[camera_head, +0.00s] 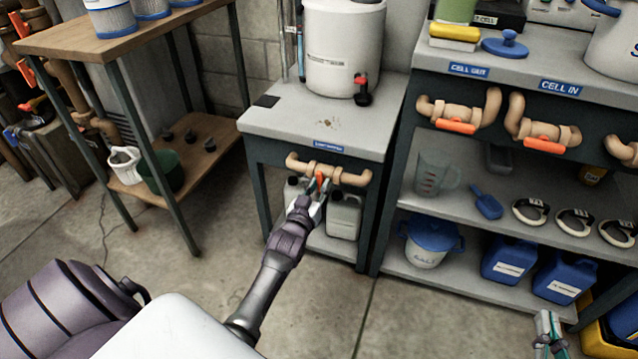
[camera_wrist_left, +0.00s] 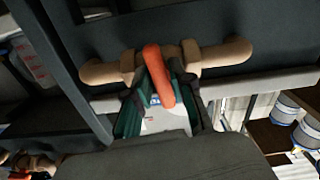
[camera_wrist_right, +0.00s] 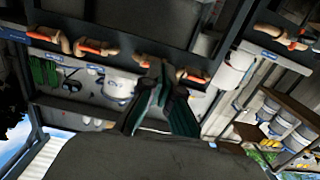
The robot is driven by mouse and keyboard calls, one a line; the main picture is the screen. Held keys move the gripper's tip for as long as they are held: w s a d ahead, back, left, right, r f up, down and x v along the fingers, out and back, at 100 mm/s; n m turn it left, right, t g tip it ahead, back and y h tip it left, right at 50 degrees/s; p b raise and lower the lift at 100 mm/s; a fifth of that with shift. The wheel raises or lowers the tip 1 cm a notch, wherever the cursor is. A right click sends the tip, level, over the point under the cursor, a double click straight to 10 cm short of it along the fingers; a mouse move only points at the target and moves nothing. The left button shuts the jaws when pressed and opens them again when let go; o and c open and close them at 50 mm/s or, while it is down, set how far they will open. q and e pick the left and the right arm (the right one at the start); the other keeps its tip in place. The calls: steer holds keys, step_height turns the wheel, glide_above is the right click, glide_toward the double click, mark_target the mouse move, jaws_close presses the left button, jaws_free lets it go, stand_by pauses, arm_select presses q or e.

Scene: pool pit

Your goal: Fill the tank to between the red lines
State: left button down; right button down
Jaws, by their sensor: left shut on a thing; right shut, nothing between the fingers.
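The white tank (camera_head: 345,50) stands on a small grey-topped stand in the head view; a thin clear tube (camera_head: 285,38) rises at its left. Red lines and the water level are too small to make out. A tan pipe valve (camera_head: 296,162) runs across the stand's front under a blue label. My left gripper (camera_head: 318,186) is shut on its orange handle. The handle (camera_wrist_left: 158,72) shows between the fingers in the left wrist view, turned across the pipe. My right gripper (camera_head: 549,338) is shut and empty, low at the right; its fingers (camera_wrist_right: 163,100) also show in the right wrist view.
A grey workbench (camera_head: 500,62) at the right has orange-handled valves (camera_head: 455,127) along its front and blue jugs (camera_head: 510,262) below. A wooden table (camera_head: 120,35) stands at the left. Jugs (camera_head: 344,217) sit under the stand. The concrete floor in front is clear.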

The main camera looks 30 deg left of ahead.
arm_select(q)
steer(key=shift+m+p, duration=0.35)
steer(key=shift+m, duration=0.45)
arm_select(e)
steer(key=f+g, duration=0.1)
steer(key=s+f+g, duration=0.1)
steer(key=f, duration=0.1)
steer(key=d+f+g+h, duration=0.1)
steer(key=shift+s+d+f, duration=0.1)
steer(key=shift+s+f, duration=0.2)
steer(key=shift+f, duration=0.05)
arm_select(q)
steer(key=c, duration=1.1)
jaws_free()
steer(key=v, duration=1.2)
steer(key=shift+s, duration=0.1)
